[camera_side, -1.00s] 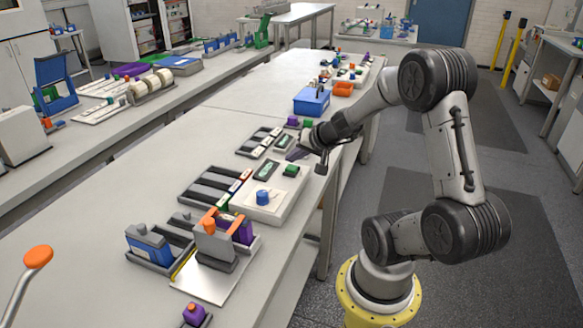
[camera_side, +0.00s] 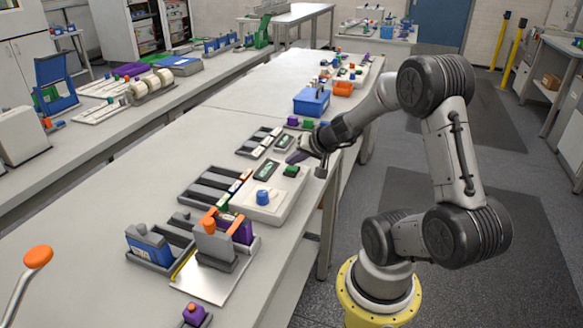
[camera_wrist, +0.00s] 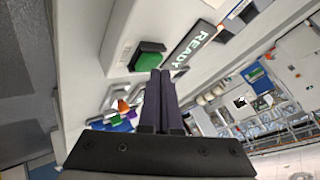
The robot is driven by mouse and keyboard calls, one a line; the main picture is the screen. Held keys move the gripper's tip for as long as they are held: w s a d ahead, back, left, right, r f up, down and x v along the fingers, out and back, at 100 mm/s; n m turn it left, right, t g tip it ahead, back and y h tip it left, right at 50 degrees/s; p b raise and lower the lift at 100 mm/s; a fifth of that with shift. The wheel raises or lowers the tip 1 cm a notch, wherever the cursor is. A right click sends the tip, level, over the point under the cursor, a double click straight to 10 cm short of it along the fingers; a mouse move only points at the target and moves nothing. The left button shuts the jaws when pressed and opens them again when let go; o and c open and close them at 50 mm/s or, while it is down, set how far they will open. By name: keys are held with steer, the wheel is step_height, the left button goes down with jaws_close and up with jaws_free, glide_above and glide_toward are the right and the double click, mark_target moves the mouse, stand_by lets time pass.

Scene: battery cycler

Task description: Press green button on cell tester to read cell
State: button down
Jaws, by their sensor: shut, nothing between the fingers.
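The cell tester (camera_side: 270,215) is a white box on the near bench, with a dark display, a blue knob and a green button (camera_side: 291,170) on top. In the wrist view the green button (camera_wrist: 147,57) stands just beyond and left of my fingertips, and the display (camera_wrist: 193,46) reads READY. My gripper (camera_side: 294,157) is shut and empty, its dark fingers pointing down beside the far end of the tester. In the wrist view my gripper (camera_wrist: 160,73) appears close to the button's edge. I cannot tell whether they touch.
Dark slotted holders (camera_side: 213,186) stand left of the tester. A clamp fixture with orange handles (camera_side: 217,222) is in front of it. A small dark display unit (camera_side: 284,143) and a blue bin (camera_side: 311,101) lie beyond.

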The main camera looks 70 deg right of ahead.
mark_target(293, 169)
steer(key=shift+f, duration=0.5)
stand_by(0.6)
steer(key=shift+r, duration=0.95)
steer(key=shift+r, duration=2.5)
